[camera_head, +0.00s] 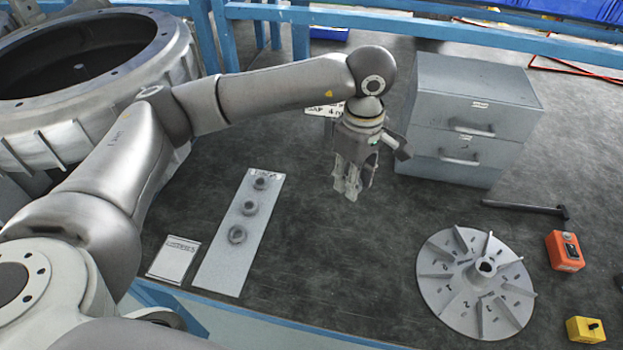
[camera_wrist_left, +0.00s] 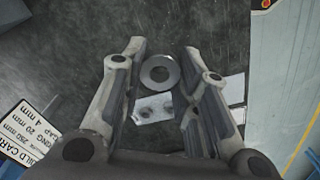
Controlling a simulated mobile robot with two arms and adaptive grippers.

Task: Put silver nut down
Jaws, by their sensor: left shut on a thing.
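My left gripper (camera_head: 348,190) is above the dark bench, left of the grey drawer cabinet, with its fingers pointing down. In the left wrist view, a grey ring-shaped nut (camera_wrist_left: 160,73) with a round hole sits between the fingertips (camera_wrist_left: 161,72). The gripper is shut on it. In the head view the nut is too small and hidden by the fingers to make out. My right gripper is not in view.
A pale plate (camera_head: 220,262) with several dark rings lies to the left, beside a white card (camera_head: 174,259). The grey drawer cabinet (camera_head: 468,118) stands right. A finned disc (camera_head: 440,292), hammer (camera_head: 525,207), orange box (camera_head: 565,251) and yellow box (camera_head: 585,330) lie right. The bench's middle front is clear.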

